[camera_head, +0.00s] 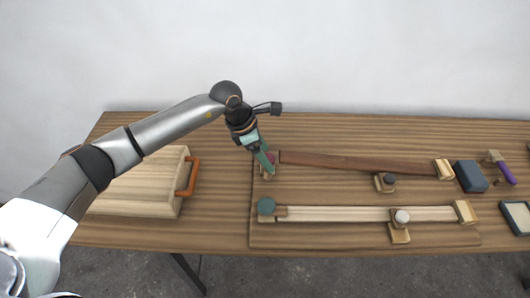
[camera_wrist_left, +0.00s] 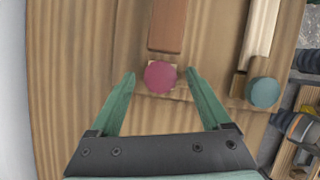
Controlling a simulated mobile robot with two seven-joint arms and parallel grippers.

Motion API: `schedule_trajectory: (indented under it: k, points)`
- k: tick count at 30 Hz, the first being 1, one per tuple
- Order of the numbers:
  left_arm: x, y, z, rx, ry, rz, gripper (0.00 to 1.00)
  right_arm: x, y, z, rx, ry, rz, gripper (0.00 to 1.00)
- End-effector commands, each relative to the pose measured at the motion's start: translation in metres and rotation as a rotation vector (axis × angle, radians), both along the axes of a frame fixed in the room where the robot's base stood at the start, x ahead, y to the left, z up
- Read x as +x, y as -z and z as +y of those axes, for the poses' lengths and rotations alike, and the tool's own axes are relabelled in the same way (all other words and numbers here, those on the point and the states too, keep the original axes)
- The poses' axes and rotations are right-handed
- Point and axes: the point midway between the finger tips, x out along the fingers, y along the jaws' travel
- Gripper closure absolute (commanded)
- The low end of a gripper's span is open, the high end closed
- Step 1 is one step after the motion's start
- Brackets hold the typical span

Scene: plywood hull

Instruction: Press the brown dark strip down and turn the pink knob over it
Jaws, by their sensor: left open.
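The brown dark strip (camera_head: 350,163) runs at a slant across the upper part of a wooden board, its left end close to the pink knob (camera_head: 270,157). That end looks raised compared with the pale strip; its exact height is hard to tell. In the left wrist view the strip (camera_wrist_left: 167,25) ends just beyond the round pink knob (camera_wrist_left: 160,76), which sits on a small wooden piece, not over the strip. My left gripper (camera_head: 267,168) is open, its green fingers (camera_wrist_left: 160,78) on either side of the knob with gaps. My right gripper is out of view.
A pale strip (camera_head: 345,214) lies parallel below, with a teal knob (camera_head: 266,206) at its left end. A wooden box (camera_head: 135,190) with an orange handle is left; a blue block (camera_head: 471,177) and purple-handled tool (camera_head: 507,173) are right.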

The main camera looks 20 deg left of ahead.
Motion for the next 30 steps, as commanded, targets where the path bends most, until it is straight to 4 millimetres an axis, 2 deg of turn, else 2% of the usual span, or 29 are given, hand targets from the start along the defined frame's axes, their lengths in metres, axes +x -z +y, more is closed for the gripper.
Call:
schedule_trajectory:
  k: [4, 25, 30]
  points:
    - [-0.0002, 0.0001, -0.0001, 0.000, 0.000, 0.000, 0.20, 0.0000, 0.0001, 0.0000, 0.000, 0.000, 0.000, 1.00]
    - [-0.0002, -0.0005, 0.0001, -0.001, -0.001, 0.001, 0.99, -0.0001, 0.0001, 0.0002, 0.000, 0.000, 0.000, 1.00]
    - [-0.0004, -0.0006, 0.0001, 0.001, -0.012, 0.001, 1.00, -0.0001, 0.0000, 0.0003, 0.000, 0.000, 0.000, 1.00]
